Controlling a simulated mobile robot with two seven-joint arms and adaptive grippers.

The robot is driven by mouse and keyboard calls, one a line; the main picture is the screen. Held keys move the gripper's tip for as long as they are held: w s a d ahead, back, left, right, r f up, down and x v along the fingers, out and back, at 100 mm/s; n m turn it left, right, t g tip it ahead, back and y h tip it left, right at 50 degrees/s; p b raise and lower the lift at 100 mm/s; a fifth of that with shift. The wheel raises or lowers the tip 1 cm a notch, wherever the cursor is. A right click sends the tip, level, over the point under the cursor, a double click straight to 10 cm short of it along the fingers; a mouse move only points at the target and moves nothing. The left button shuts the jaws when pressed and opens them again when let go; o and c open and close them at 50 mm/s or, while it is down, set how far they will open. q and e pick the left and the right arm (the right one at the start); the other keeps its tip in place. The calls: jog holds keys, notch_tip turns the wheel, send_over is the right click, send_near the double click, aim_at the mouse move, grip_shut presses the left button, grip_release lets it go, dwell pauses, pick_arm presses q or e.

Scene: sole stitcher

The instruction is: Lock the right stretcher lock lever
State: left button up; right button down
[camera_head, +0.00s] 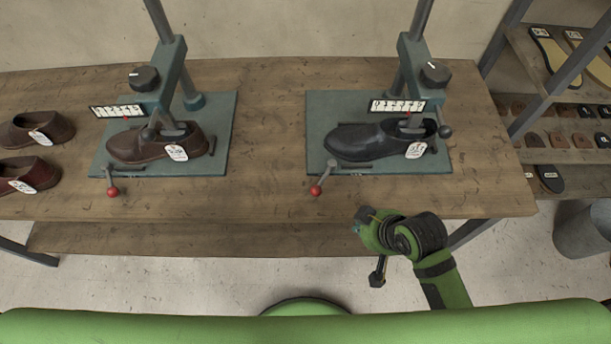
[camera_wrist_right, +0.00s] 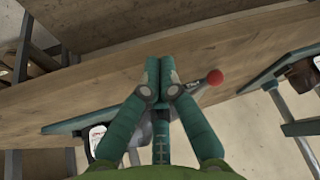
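The right stretcher (camera_head: 318,110) has a teal base and holds a black shoe (camera_head: 368,142). Its lock lever (camera_head: 326,173) is a short grey arm with a red knob (camera_head: 316,190), pointing toward the table's front edge. In the wrist view the red knob (camera_wrist_right: 215,77) is just right of my right gripper's fingers. My right gripper (camera_head: 362,219) is by the table's front edge, to the right of the knob and apart from it in the head view. In the wrist view the right gripper's fingers (camera_wrist_right: 160,68) are together with nothing visible between them. My left gripper is not in view.
The left stretcher (camera_head: 230,110) holds a brown shoe (camera_head: 150,146) and has its own red-knobbed lever (camera_head: 112,190). Two brown shoes (camera_head: 38,130) lie at the table's left. A shelf rack (camera_head: 555,155) and grey bin (camera_head: 585,228) stand right. The front table strip is clear.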

aim_at(324, 178)
jog(key=w+a+r+n+y, duration=0.1)
jog(key=w+a+r+n, duration=0.1)
jog(key=w+a+r, duration=0.1)
jog(key=w+a+r+n+y, duration=0.2)
jog(key=w+a+n, duration=0.1)
jog(key=w+a+r+n+y, duration=0.2)
jog(key=w+a+r, duration=0.1)
jog(key=shift+w+r+n+g, duration=0.3)
jog(key=shift+w+n+g, duration=0.05)
jog(key=shift+n+g, duration=0.05)
jog(key=shift+a+p, duration=0.1)
jog(key=shift+p, duration=0.2)
jog(key=p+x, duration=0.1)
jog(key=x, duration=0.9)
jog(key=d, duration=0.1)
jog(key=s+d+p, duration=0.1)
jog(key=d+p, duration=0.1)
jog(key=shift+s+d+f, duration=0.15)
jog(key=shift+s+f, duration=0.1)
jog(key=shift+s+d+f, duration=0.1)
jog(key=shift+s+d, duration=0.05)
jog(key=shift+d, duration=0.15)
jog(key=shift+a, duration=0.1)
